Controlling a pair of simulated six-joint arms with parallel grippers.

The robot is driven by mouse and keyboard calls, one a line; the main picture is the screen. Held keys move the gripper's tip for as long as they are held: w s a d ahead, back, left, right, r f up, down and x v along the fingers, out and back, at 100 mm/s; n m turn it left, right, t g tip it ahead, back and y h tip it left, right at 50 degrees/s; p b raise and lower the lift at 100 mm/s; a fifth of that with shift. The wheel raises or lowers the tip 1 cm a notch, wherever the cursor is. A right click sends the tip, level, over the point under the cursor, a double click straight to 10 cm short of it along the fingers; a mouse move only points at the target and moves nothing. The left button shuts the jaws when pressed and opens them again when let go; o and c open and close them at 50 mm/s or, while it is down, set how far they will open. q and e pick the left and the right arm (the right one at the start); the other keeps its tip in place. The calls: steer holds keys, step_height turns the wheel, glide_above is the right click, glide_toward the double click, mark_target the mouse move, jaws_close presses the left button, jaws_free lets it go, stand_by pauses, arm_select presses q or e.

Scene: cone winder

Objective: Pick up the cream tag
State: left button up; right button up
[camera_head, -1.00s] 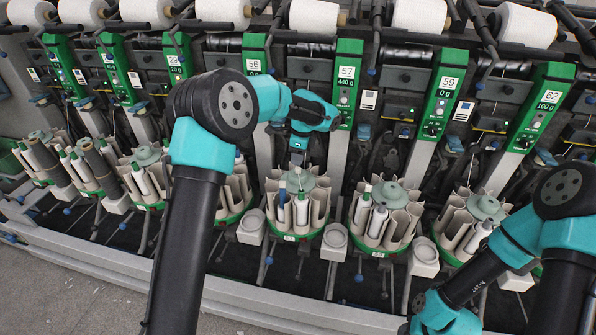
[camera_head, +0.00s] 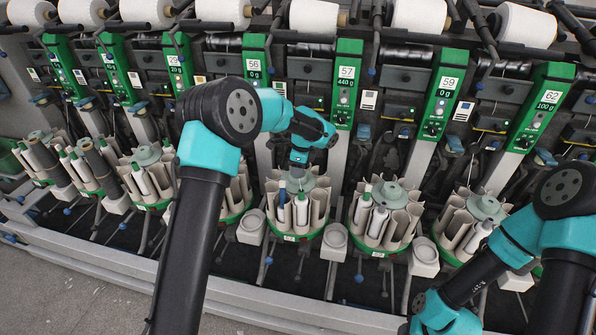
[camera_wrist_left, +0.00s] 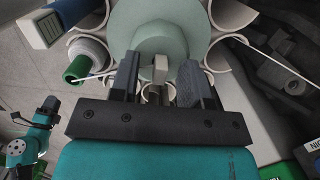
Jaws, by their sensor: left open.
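A small cream block, which looks like the cream tag (camera_wrist_left: 160,68), shows in the left wrist view over the grey-green round hub (camera_wrist_left: 142,22) of a bobbin magazine. My left gripper (camera_wrist_left: 160,80) is open, with one dark finger on each side of the tag. I see gaps beside the tag, so the fingers do not look closed on it. In the head view my left gripper (camera_head: 298,168) points down over the magazine (camera_head: 292,228) below the unit marked 57. The tag cannot be made out there.
Cream curved pockets (camera_wrist_left: 232,14) ring the hub. Similar magazines (camera_head: 378,243) stand along the machine. My right arm is at the lower right of the head view.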

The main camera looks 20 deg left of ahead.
arm_select(q)
steer(key=shift+c, duration=0.4)
steer(key=c, duration=0.7)
steer(key=shift+r, duration=0.15)
steer(key=shift+r, duration=1.5)
steer(key=shift+s+r, duration=0.2)
steer(key=shift+s, duration=0.05)
steer(key=s+d, duration=0.1)
steer(key=s, duration=0.4)
steer(key=s+d+r, duration=0.1)
steer(key=s+d, duration=0.1)
steer(key=s, duration=0.3)
steer(key=s+d, duration=0.1)
steer(key=s, duration=0.4)
steer(key=shift+d+r, duration=0.2)
steer(key=shift+r, duration=0.1)
steer(key=shift+r, duration=1.4)
